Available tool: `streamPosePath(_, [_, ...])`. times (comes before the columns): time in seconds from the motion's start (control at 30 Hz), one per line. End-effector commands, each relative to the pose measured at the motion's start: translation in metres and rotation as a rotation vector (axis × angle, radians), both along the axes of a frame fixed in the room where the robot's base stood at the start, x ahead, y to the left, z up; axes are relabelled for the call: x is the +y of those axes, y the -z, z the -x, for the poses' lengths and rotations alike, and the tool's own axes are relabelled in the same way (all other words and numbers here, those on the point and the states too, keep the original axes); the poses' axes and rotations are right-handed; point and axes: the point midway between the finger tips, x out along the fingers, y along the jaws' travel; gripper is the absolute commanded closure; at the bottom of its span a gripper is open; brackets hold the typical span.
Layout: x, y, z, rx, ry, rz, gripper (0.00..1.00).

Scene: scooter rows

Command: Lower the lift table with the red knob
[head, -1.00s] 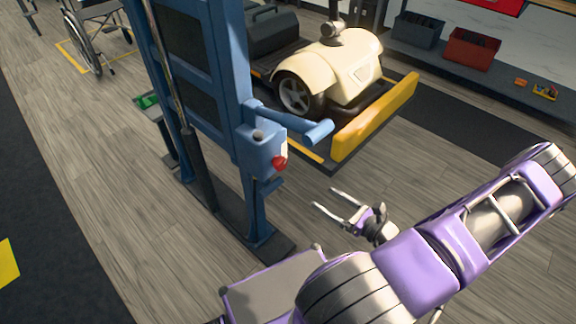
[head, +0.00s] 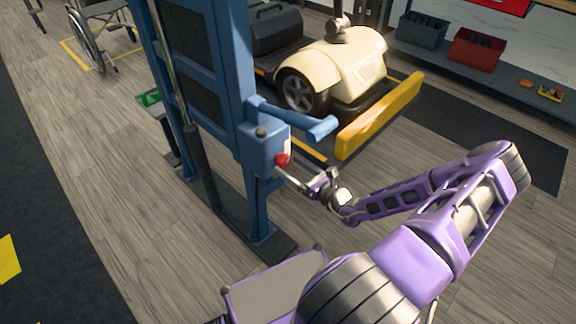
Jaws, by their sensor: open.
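The red knob (head: 283,160) sits on the right face of a blue control box (head: 262,148) fixed to the blue lift frame (head: 229,60). My gripper (head: 285,172) is at the knob, its fingers pointing left toward it. The fingers are open; the near finger shows just below the knob, and whether they touch it cannot be told. The lift table (head: 376,117), with a yellow front edge, stands behind and carries a cream scooter (head: 335,68).
A blue bar (head: 310,126) sticks out to the right just above the knob. A dark bin (head: 421,30) and a red bin (head: 476,48) stand on the back shelf. A wheelchair (head: 95,30) is at the far left. Floor to the right is clear.

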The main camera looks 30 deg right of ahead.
Motion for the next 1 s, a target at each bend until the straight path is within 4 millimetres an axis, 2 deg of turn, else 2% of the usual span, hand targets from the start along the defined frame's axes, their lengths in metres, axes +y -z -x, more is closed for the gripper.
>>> streamPosePath(0.2, [0.006, 0.000, -0.014, 0.001, 0.000, -0.001, 0.11])
streamPosePath(0.47, [0.006, 0.000, -0.015, 0.001, 0.000, -0.001, 0.11])
streamPosePath(0.93, [0.006, 0.000, -0.015, 0.001, 0.000, 0.000, 0.94])
streamPosePath(1.0, [0.006, 0.000, -0.015, 0.001, 0.000, -0.001, 0.97])
